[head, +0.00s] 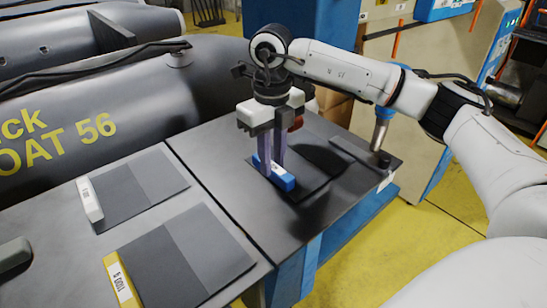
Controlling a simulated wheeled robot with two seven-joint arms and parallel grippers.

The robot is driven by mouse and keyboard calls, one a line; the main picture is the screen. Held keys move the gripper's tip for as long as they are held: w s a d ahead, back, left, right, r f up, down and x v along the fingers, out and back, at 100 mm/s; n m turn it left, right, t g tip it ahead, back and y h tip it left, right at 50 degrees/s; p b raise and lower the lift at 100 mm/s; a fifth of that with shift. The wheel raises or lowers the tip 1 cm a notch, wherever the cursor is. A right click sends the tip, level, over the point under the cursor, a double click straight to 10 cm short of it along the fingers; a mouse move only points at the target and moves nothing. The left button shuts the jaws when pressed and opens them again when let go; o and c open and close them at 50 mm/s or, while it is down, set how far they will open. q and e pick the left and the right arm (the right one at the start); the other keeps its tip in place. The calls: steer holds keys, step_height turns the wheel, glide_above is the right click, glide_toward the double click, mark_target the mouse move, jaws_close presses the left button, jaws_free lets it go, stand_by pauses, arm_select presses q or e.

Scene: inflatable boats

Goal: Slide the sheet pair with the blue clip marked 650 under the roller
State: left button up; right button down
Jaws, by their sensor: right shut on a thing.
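The blue clip (286,183) is on the dark sheet pair (312,188), which lies on the right part of the dark worktable. An upright silver cylinder (381,134), which looks like the roller, stands at the table's right edge, to the right of and apart from the sheet pair. My left gripper is not in view.
On the left table part lie a sheet pair with a white clip (90,200) and one with a yellow clip (120,283). A grey-green object (14,254) is at the left edge. A grey inflatable boat (130,100) lies behind. A dark strip (352,152) lies near the cylinder.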

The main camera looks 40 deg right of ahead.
steer(key=c, duration=1.5)
jaws_free()
step_height(320, 180, up, 10)
steer(key=shift+r, duration=0.15)
